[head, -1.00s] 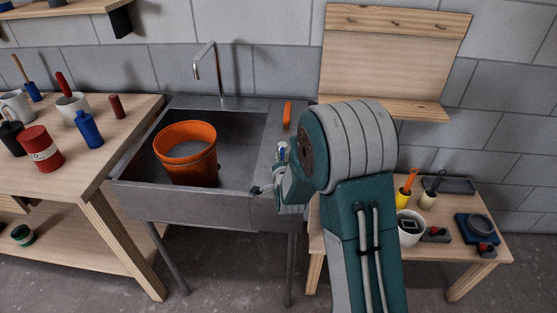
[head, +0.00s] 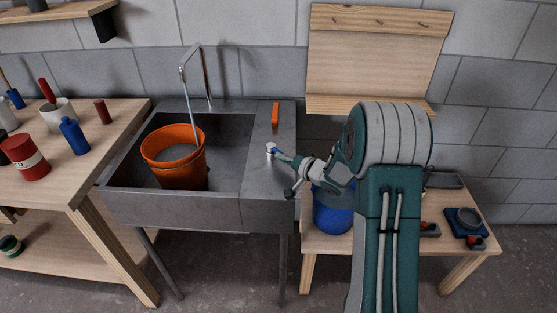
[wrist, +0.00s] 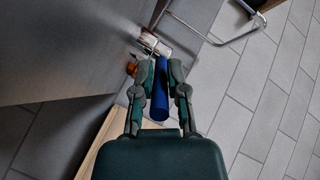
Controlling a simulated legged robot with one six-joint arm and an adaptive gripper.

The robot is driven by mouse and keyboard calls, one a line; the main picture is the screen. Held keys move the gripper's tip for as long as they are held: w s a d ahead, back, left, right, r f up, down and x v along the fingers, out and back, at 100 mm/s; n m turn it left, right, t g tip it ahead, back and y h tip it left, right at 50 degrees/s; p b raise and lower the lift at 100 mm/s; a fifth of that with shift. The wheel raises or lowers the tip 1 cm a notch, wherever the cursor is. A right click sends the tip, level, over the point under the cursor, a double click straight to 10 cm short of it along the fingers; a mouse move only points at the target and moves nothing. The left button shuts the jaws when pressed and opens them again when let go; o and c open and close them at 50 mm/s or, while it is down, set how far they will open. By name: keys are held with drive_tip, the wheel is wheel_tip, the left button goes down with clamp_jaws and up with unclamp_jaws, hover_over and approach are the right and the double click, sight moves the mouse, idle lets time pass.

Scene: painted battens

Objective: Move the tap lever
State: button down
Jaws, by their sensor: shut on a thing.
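The tap lever (head: 283,153) is a short blue handle on a small chrome valve (head: 270,148) on the ledge right of the sink basin. In the head view it points right, towards my gripper (head: 297,166). In the wrist view the blue lever (wrist: 160,100) lies between the two fingers of my gripper (wrist: 158,68), which is shut on it. The chrome valve (wrist: 153,42) shows just beyond the fingertips. The tall chrome spout (head: 184,62) rises behind the basin and bends over it.
An orange bucket (head: 175,157) stands in the grey sink (head: 180,212). An orange block (head: 275,115) sits behind the valve on the ledge. A blue container (head: 332,217) stands close below my gripper on the low right bench (head: 330,243). A cluttered workbench (head: 97,165) is at left.

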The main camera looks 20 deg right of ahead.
drive_tip(key=shift+w+d+n+g+y, duration=0.35)
drive_tip(key=shift+d+n+g+y, duration=0.35)
drive_tip(key=shift+n+y, duration=0.35)
drive_tip(key=shift+r, duration=0.1)
drive_tip(key=c, duration=0.6)
unclamp_jaws()
drive_tip(key=shift+w, duration=0.1)
drive_tip(key=shift+c, duration=0.2)
drive_tip(key=v, duration=1.2)
drive_tip(key=shift+d, duration=0.2)
drive_tip(key=shift+w, duration=0.1)
